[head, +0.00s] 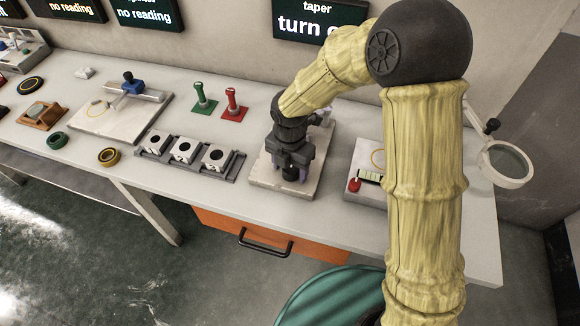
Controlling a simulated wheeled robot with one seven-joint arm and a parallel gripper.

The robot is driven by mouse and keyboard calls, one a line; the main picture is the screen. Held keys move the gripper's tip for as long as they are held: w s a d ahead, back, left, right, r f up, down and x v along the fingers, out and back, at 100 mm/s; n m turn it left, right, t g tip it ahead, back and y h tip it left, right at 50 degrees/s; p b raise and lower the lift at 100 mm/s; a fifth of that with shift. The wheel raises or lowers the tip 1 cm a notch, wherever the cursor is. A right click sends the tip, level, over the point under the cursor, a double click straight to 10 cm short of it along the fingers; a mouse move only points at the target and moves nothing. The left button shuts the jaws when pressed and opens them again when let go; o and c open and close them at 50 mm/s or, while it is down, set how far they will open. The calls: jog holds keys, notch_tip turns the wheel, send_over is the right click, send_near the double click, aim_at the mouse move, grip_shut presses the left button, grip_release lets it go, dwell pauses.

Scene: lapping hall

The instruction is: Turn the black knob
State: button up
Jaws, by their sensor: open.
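A black knob (290,175) shows at the lower end of my gripper, on a device on a pale stone plate (270,187). My gripper (291,168) points down over this plate with its fingers open, one on each side of the knob. I cannot tell whether the fingers touch it. My gripper and arm hide most of the device. A screen (300,22) on the wall above reads "taper" and "turn o", the rest hidden by my arm.
A rack of metal blocks (184,151) stands left of the plate. Green (203,99) and red (235,105) handled gauges stand behind it. Right are a base with a red button (354,185) and a magnifier (506,164). The bench's front strip is clear.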

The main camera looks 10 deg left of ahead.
jog(key=c, duration=1)
jog(key=shift+o, duration=0.2)
jog(key=shift+r+m, duration=0.1)
jog(key=shift+m, duration=0.3)
